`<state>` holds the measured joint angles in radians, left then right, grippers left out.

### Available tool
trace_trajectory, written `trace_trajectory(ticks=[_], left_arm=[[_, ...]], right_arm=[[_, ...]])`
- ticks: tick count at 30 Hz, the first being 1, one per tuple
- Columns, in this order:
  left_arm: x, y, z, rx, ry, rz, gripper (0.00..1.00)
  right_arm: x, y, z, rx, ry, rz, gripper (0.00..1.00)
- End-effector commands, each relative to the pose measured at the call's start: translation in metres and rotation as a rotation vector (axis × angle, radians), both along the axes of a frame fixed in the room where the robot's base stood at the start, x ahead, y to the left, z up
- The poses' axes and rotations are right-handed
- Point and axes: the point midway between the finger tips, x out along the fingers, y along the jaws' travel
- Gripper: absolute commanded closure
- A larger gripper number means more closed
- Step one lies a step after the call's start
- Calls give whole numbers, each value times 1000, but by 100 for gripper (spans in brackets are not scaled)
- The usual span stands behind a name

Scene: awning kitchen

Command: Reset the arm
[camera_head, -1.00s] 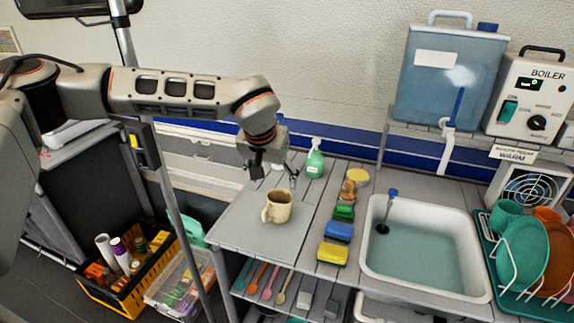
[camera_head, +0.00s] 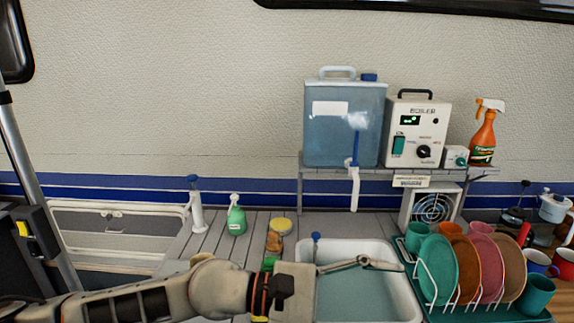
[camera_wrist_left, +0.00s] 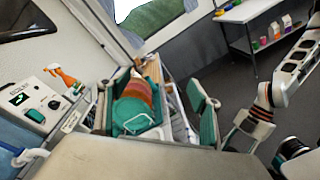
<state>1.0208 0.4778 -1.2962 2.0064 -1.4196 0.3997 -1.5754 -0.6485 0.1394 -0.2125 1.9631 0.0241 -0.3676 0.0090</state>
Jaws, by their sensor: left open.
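My left arm reaches in from the lower left in the head view, low across the counter front. Its gripper (camera_head: 382,265) points right over the sink (camera_head: 345,250), open, with nothing seen between its fingers. A large pale surface fills the bottom of the left wrist view, and the fingers cannot be made out there. A jointed grey arm of mine (camera_wrist_left: 285,80) with an orange ring shows at the right of that view.
The dish rack (camera_head: 480,313) with plates stands right of the sink. A boiler (camera_head: 417,150), a blue water tank (camera_head: 345,135) and an orange spray bottle (camera_head: 482,140) stand on the shelf. A green soap bottle (camera_head: 236,217) stands behind my arm. The wall above is clear.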

Motion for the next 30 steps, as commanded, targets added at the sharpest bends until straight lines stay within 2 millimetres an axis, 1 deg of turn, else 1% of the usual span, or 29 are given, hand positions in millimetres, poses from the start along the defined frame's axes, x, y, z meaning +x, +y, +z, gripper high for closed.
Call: trace_trajectory(ticks=[1, 2, 3, 5, 6, 8, 9, 11, 13, 14, 15, 17, 18, 19, 20, 21, 22, 23, 24, 26, 27, 29, 30], left_arm=[[-3, -3, 20, -102, 116, 28, 36], [-2, -3, 33, -165, 187, 48, 36], [1, 0, 50, -246, 282, 75, 36], [11, 8, 72, -367, 427, 116, 36], [20, 17, 85, -446, 525, 145, 36], [35, 33, 99, -565, 672, 189, 36], [47, 47, 106, -645, 772, 219, 36], [67, 70, 110, -764, 918, 267, 36], [89, 101, 107, -903, 1084, 323, 36], [99, 116, 103, -964, 1155, 350, 36], [111, 136, 95, -1045, 1249, 384, 36], [127, 168, 77, -1167, 1382, 439, 36], [136, 190, 63, -1251, 1469, 476, 36], [141, 206, 50, -1312, 1529, 505, 36], [145, 222, 38, -1373, 1585, 534, 36], [149, 243, 19, -1452, 1659, 572, 36], [151, 258, 4, -1511, 1708, 602, 36], [151, 273, -10, -1569, 1755, 630, 36], [150, 292, -31, -1646, 1812, 671, 36], [144, 319, -61, -1761, 1889, 730, 36], [138, 337, -82, -1839, 1936, 773, 36], [126, 363, -113, -1955, 1992, 837, 36], [116, 379, -133, -2033, 2025, 882, 36]], right_arm=[[0, 0, 0, 0, 1, 0, 60], [0, 0, 0, 0, 1, 0, 60], [0, 0, -1, 0, 1, 0, 60], [0, 0, -1, 0, 1, 0, 60], [-1, 0, -1, -1, 2, 0, 60], [-1, 0, -1, -1, 2, 0, 60], [-1, 0, -1, -1, 2, 0, 60], [-1, 0, -1, -1, 2, 0, 60], [-1, 0, -1, -1, 2, 0, 60], [-1, 0, -1, -1, 3, 0, 60], [-1, 0, -1, -1, 3, 0, 60], [-1, 0, -1, -1, 3, 0, 60], [-1, 0, -1, -1, 3, 0, 60], [-1, 0, -1, -1, 3, 0, 60], [-1, 0, -1, 0, 3, 0, 60], [-1, 0, -1, 0, 3, 0, 60], [-1, 0, -1, 0, 3, 0, 60], [-1, 0, -1, 0, 3, 0, 60], [-1, 0, -1, 0, 3, 0, 60], [-1, 0, -1, -1, 3, 0, 60], [-1, 0, -1, -1, 3, 0, 60], [-1, 0, -1, -1, 3, 0, 60], [-1, 0, -1, -1, 3, 0, 60]])
